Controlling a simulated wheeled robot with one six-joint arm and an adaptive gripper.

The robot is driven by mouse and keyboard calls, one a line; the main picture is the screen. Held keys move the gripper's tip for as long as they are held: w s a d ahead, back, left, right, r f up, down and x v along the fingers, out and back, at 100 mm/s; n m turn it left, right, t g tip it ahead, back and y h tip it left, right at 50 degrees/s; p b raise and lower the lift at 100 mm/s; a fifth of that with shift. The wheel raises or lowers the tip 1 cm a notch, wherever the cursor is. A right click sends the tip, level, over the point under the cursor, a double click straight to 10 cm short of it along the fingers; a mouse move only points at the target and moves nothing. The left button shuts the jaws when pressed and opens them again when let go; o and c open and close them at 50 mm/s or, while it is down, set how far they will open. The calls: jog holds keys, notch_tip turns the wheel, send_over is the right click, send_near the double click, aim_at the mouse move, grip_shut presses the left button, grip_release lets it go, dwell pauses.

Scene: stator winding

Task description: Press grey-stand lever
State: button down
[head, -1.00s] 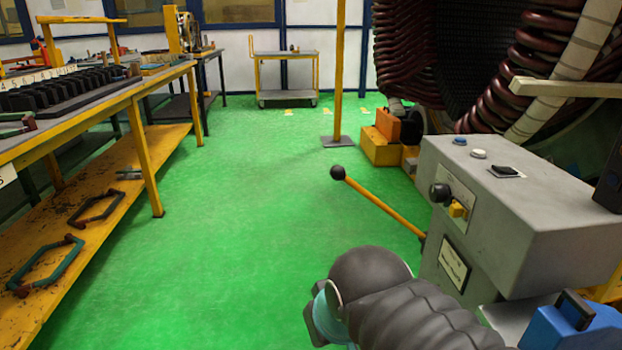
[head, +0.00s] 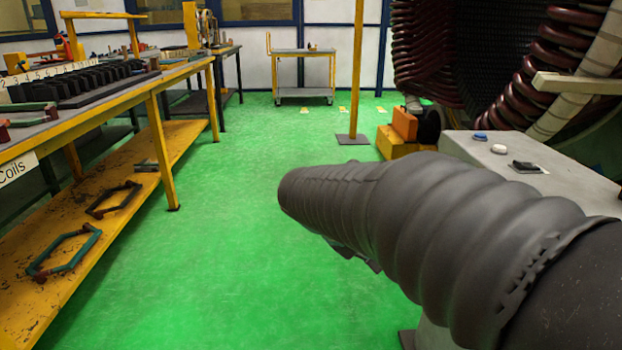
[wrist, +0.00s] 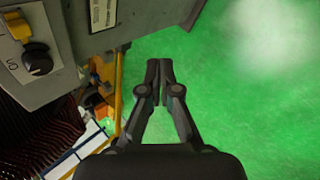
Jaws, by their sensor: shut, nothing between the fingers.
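The grey stand (head: 560,180) is at the right in the head view, and my arm covers most of its front. In the wrist view the stand (wrist: 110,42) is at the upper left, with a yellow switch (wrist: 17,27) and a black knob (wrist: 37,60) on its face. The lever, a yellow rod with a black ball, is hidden behind my arm in the head view, and I cannot make it out in the wrist view. My gripper (wrist: 159,72) is shut and empty, over green floor to the right of the stand.
A yellow workbench (head: 158,115) with coil parts runs along the left. A yellow post (head: 356,70) and a trolley (head: 302,75) stand at the back. The large wound stator (head: 545,50) is at the right. The green floor between is clear.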

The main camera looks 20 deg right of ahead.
jog(key=w+d+f+n+h+b, duration=0.1)
jog(key=w+d+h, duration=0.3)
jog(key=w, duration=0.6)
jog(key=w+d+f+n+h+b, duration=0.15)
jog(key=w+h, duration=0.35)
jog(key=w, duration=0.5)
jog(key=w+a+f+n+t+h, duration=0.2)
jog(key=w+a+f+t, duration=0.1)
jog(key=w, duration=0.4)
jog(key=w+a+f+n+t+h, duration=0.3)
jog(key=w+t, duration=0.3)
jog(key=w, duration=0.2)
jog(key=shift+w+a+f+t, duration=0.3)
jog(key=shift+a+f, duration=0.3)
jog(key=shift+f, duration=0.3)
jog(key=shift+d+n, duration=0.1)
jog(key=shift+n, duration=0.15)
jog(key=s+r+p+x, duration=0.1)
jog(key=s+x, duration=0.1)
jog(key=x, duration=1)
jog(key=shift+s+d+r, duration=0.25)
jog(key=shift+d, duration=0.3)
